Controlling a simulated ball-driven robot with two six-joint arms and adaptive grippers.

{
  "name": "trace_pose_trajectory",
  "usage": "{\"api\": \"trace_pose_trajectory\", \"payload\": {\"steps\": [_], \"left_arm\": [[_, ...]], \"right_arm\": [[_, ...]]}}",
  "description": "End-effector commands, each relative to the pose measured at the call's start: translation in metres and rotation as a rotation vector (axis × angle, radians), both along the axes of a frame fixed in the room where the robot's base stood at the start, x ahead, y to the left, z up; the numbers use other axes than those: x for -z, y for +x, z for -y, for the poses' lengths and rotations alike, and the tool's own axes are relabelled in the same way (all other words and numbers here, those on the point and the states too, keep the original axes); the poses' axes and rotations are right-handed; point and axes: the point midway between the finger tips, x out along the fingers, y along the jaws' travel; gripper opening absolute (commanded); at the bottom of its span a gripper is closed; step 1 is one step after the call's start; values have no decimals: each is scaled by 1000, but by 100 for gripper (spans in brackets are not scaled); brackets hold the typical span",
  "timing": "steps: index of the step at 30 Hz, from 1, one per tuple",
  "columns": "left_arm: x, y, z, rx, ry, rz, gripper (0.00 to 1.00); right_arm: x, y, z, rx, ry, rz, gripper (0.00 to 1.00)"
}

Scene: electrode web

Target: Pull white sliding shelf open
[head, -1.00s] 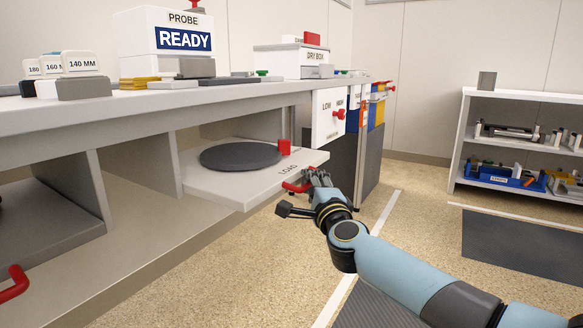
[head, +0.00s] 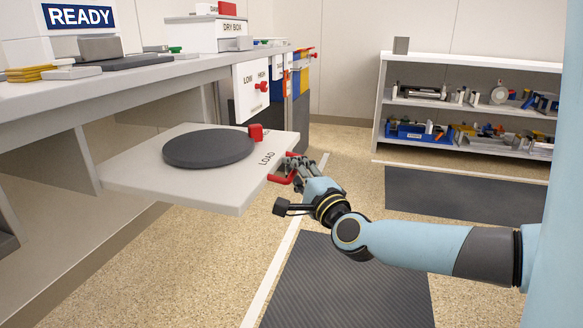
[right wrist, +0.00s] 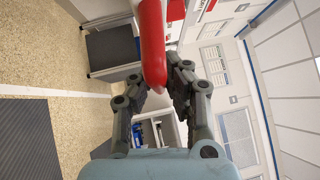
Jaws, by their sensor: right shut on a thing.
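The white sliding shelf (head: 215,198) juts out from under the bench in the head view, marked LOAD. My right gripper (head: 290,172) is shut on the red handle (head: 281,179) at the shelf's front edge. In the right wrist view the red handle (right wrist: 153,45) runs between the fingers of my right gripper (right wrist: 165,85). My left gripper is not in view.
The bench (head: 120,90) stands above the shelf. A white box with a red knob (head: 261,87) hangs past the shelf's far side. Shelving (head: 470,110) stands at the back right. Dark mats (head: 350,280) lie on the open floor.

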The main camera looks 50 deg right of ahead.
Motion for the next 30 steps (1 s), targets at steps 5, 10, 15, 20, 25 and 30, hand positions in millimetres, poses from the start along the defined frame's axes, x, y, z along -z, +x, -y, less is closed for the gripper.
{"api": "trace_pose_trajectory", "payload": {"steps": [5, 10, 15, 20, 25, 30], "left_arm": [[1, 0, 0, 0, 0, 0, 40], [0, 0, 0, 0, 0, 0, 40], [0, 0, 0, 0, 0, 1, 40], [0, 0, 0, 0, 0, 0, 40], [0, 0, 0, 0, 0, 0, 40], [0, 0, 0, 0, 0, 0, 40]], "right_arm": [[7, -2, -1, -2, 9, -14, 20], [5, -1, 0, -1, 6, -9, 36], [3, -1, 0, 0, 4, -6, 36], [5, -9, -4, 0, 3, -7, 36], [10, -39, -17, -1, 5, -10, 36], [15, -74, -32, 0, 6, -11, 36]]}}
